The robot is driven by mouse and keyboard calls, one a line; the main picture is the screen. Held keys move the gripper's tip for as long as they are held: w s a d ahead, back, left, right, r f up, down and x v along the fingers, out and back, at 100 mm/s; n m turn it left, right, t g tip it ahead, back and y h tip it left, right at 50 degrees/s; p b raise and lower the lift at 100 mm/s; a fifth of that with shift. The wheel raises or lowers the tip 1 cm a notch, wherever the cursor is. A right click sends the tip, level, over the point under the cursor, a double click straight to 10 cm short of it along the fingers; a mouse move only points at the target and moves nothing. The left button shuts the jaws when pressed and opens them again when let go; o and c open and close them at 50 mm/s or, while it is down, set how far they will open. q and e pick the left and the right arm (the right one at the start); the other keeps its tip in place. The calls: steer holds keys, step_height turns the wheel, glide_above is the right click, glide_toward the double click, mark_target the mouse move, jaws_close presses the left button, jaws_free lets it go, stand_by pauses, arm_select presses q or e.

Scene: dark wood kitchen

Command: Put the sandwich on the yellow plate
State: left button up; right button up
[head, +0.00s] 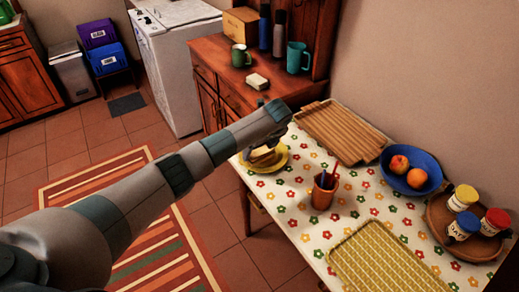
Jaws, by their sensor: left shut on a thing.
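The yellow plate (281,163) lies on the flowered tablecloth near the table's far left corner. The sandwich (262,157), pale bread with a dark crust, shows at the plate, partly hidden by my left arm. My left gripper (268,146) is over the plate, mostly hidden behind my own wrist, and is shut on the sandwich. I cannot tell whether the sandwich touches the plate or is held just above it. My right gripper is not in view.
A wooden board (341,132), a blue fruit bowl (411,173), a round tray with jars (440,216) and a yellow woven mat (385,262) fill the table's right side. A wooden cabinet (215,60) stands behind.

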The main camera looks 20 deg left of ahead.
arm_select(q)
steer(key=shift+f, duration=0.25)
steer(key=o, duration=1.1)
steer(key=shift+r, duration=0.15)
